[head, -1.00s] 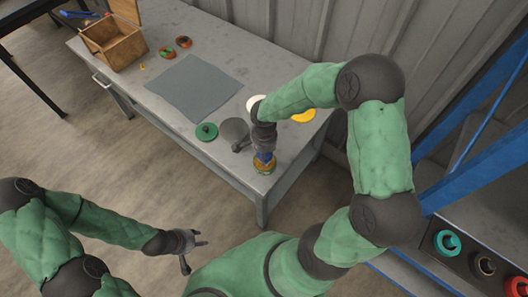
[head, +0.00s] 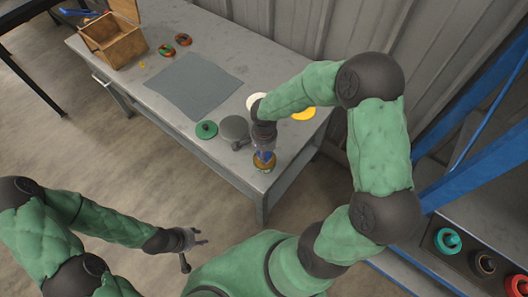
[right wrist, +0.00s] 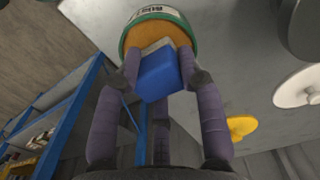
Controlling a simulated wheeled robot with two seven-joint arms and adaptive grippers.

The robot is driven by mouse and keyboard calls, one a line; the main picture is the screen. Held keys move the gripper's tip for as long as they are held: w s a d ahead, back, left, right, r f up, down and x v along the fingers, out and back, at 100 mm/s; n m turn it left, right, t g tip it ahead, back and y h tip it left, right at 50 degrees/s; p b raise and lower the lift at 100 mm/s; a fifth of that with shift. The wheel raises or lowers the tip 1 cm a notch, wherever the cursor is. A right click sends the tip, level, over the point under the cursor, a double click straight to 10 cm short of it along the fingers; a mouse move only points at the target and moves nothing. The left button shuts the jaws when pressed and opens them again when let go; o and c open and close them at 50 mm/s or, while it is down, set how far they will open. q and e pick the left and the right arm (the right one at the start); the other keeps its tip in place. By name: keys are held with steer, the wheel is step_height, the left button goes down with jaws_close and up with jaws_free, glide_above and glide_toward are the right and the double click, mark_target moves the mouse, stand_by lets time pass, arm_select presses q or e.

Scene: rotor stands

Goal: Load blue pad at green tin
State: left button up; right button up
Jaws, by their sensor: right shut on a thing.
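The green tin stands near the front right corner of the workbench; its green rim and printed label show in the right wrist view (right wrist: 182,22), with a tan inside. It also shows in the head view (head: 265,168). The blue pad (right wrist: 159,74) is a blue block with a grey layer on the tin side. My right gripper (head: 264,147) is shut on the pad and holds it at the tin's mouth. I cannot tell whether the pad touches the tin's inside. My left gripper (head: 197,254) is open and empty, off the bench at lower left.
Green (head: 206,130), grey (head: 235,128), white (head: 257,101) and yellow (head: 303,113) lids lie near the tin. A grey mat (head: 194,87), two ringed pieces (head: 167,51) and a wooden box (head: 113,42) are farther left. A shelf with round items (head: 448,241) stands at right.

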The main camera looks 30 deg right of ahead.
steer(key=shift+f+b, duration=0.4)
steer(key=shift+f, duration=0.05)
stand_by(0.4)
steer(key=shift+s+f, duration=0.1)
stand_by(1.8)
steer(key=shift+r+p, duration=1.9)
steer(key=shift+r, duration=1.7)
steer(key=shift+w+a+n, duration=0.3)
steer(key=shift+w+n, duration=0.2)
steer(key=shift+n, duration=0.3)
steer(key=w+a+n, duration=0.5)
steer(key=n, duration=0.7)
steer(key=shift+a, duration=0.3)
